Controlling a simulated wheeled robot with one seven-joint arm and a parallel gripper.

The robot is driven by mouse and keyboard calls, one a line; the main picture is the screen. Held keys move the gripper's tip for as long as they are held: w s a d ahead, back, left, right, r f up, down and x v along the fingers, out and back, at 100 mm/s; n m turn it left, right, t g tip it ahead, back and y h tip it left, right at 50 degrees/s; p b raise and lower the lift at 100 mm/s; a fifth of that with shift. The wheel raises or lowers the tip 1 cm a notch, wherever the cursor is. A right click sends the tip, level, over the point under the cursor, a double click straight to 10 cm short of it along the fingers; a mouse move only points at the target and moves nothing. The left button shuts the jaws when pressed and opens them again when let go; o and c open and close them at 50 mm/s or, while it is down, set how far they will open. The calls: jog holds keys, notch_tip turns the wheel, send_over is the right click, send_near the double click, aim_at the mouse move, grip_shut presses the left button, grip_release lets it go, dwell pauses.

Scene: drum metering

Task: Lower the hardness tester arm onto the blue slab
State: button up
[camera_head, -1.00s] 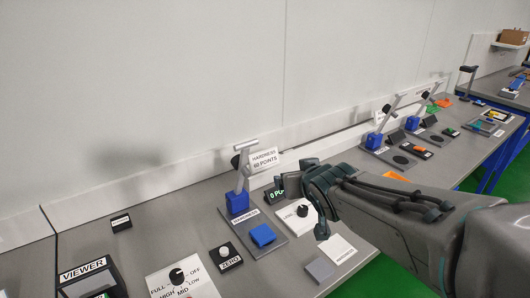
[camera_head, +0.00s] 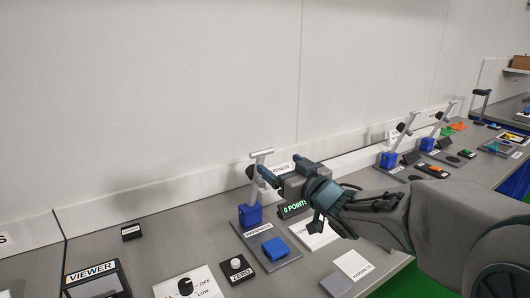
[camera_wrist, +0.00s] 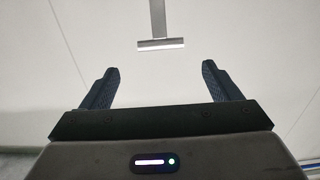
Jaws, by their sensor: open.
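The hardness tester in the head view has a blue base block (camera_head: 250,215) and a raised grey arm (camera_head: 257,175) with a T-shaped bar (camera_head: 261,153) at its top. The blue slab (camera_head: 275,247) lies flat on the tester's grey plate (camera_head: 287,259), in front of the base. My gripper (camera_head: 257,173) is beside the raised arm, a little below its bar. In the wrist view the bar (camera_wrist: 161,44) lies ahead of the gap between my two open fingers (camera_wrist: 171,84), apart from them. My gripper hides part of the hardness sign.
A display reading "0 POINTS" (camera_head: 293,209) stands behind my arm. A ZERO button (camera_head: 237,265), a dial panel (camera_head: 186,288) and a viewer box (camera_head: 95,279) stand to the left. A white card (camera_head: 354,265) and grey block (camera_head: 337,285) lie at the front right. Similar testers (camera_head: 389,159) stand farther right.

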aim_at(264, 153)
jog(key=p+x, duration=0.1)
jog(key=x, duration=0.9)
jog(key=shift+a, duration=0.1)
jog(key=c, duration=1.4)
